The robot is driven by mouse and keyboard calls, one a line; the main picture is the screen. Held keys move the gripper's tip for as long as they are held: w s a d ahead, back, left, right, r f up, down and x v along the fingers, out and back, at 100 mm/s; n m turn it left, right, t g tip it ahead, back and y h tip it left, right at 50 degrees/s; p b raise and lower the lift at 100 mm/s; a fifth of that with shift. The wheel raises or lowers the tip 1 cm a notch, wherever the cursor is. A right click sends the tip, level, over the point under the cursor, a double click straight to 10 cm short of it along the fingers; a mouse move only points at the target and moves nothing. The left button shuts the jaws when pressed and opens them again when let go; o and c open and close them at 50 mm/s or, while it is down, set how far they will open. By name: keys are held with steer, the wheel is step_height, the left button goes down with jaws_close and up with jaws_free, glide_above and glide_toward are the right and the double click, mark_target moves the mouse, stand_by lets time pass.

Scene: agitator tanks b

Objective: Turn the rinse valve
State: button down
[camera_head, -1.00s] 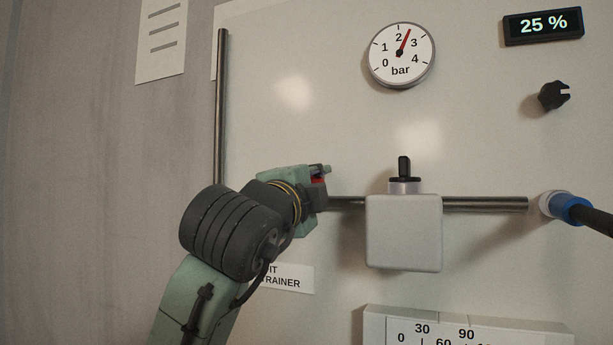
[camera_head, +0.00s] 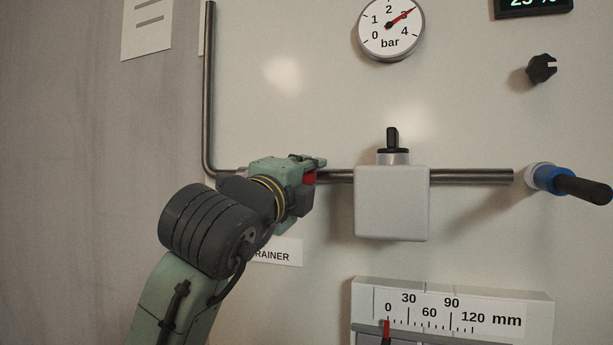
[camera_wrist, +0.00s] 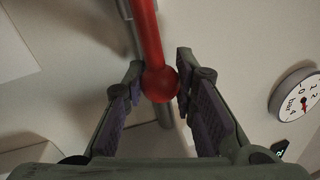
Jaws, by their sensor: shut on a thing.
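A red lever with a ball end (camera_wrist: 148,35) shows in the wrist view, running up from between my fingers alongside a metal pipe. I take it to be the rinse valve's handle. My gripper (camera_wrist: 160,88) is closed around its red ball. In the head view my gripper (camera_head: 312,170) is at the horizontal pipe, left of the white box. Only a small red patch (camera_head: 309,179) shows there at the fingers; the valve body is hidden behind my gripper and wrist.
A white box (camera_head: 391,204) with a black knob (camera_head: 392,140) sits on the pipe. A gauge (camera_head: 390,27) reads about 3 bar. A blue fitting with a black handle (camera_head: 583,190), a black dial (camera_head: 541,68) and a millimetre scale (camera_head: 450,305) surround it.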

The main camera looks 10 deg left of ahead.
steer(key=c, duration=1.3)
jaws_free()
steer(key=v, duration=1.2)
steer(key=shift+f, duration=0.1)
